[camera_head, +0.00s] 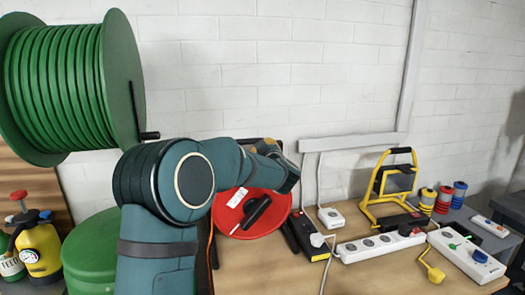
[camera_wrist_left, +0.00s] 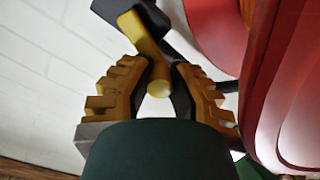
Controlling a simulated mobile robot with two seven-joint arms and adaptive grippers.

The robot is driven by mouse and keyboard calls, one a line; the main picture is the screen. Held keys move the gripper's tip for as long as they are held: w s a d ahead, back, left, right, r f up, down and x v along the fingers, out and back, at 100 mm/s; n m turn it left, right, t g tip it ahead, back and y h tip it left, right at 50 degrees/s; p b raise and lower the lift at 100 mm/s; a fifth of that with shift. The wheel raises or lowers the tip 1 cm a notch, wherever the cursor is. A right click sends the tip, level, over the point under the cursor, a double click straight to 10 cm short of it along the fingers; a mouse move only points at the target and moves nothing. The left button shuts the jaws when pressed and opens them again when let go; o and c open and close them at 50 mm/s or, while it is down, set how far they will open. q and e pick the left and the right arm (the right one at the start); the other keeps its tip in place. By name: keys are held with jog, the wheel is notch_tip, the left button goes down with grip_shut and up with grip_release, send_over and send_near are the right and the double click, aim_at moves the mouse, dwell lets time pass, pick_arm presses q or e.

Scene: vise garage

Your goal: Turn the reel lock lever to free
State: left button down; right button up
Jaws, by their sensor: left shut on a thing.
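The red cable reel (camera_head: 258,212) stands at the left end of the workbench, with a white label and a black handle on its face. Its red side also fills the right of the left wrist view (camera_wrist_left: 295,90). The reel lock lever (camera_wrist_left: 138,30), a yellow bar with a rounded end, shows in the left wrist view beside the reel. My left gripper (camera_wrist_left: 158,72) is shut on the lever, with its brown ridged fingers on either side of it. In the head view my left arm hides the lever and most of the gripper. My right gripper is in neither view.
A large green hose reel (camera_head: 70,85) is at the upper left. A black power tool or adapter (camera_head: 305,235), a white power strip (camera_head: 380,244) and a yellow work lamp (camera_head: 392,185) are on the workbench (camera_head: 375,278). The bench front is partly clear.

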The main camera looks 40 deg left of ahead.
pick_arm(q)
jog(key=shift+f, duration=0.1)
jog(key=c, duration=0.8)
grip_release()
jog(key=shift+c, duration=0.2)
notch_tip(320, 180, up, 10)
jog(key=shift+r, duration=0.1)
